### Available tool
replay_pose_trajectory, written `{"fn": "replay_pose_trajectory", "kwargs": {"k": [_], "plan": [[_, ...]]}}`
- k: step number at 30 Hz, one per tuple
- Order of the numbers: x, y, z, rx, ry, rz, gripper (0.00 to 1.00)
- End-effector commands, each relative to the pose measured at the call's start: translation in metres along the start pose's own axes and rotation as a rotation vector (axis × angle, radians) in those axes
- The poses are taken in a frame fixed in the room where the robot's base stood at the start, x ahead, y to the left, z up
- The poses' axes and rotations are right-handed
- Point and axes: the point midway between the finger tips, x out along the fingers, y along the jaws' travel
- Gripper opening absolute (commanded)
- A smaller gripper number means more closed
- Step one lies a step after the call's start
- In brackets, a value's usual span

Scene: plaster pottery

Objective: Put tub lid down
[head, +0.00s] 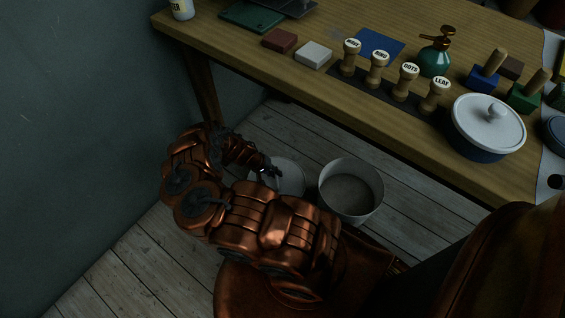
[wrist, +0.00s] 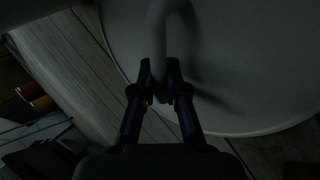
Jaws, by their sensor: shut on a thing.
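The tub lid (head: 291,177) is a pale round disc low over the floor, left of the tub, partly hidden by my copper arm. In the wrist view the lid (wrist: 235,60) fills the upper right, with its pale curved handle (wrist: 158,50) running down between my fingers. My gripper (head: 270,171) is shut on the handle; the fingertips (wrist: 165,90) close around it in the wrist view. I cannot tell whether the lid touches the floor. The open tub (head: 350,161) stands upright on the floor, with greyish material inside.
A wooden table (head: 330,85) stands behind, bearing several stamps (head: 378,66), a green spray bottle (head: 435,55) and a lidded blue pot (head: 486,125). A table leg (head: 205,95) is near the wall (head: 75,110). Plank floor (head: 130,255) is clear at lower left.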

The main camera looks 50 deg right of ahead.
Motion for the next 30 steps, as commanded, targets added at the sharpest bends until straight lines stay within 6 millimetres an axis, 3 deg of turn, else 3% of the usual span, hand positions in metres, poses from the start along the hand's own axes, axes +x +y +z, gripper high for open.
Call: {"fn": "replay_pose_trajectory", "kwargs": {"k": [18,25,30], "plan": [[0.032,0.026,-0.089,0.004,0.002,-0.001,0.00],[0.035,0.031,-0.100,0.001,-0.003,0.000,0.00],[0.047,0.023,-0.100,0.000,-0.003,0.000,0.00]]}}
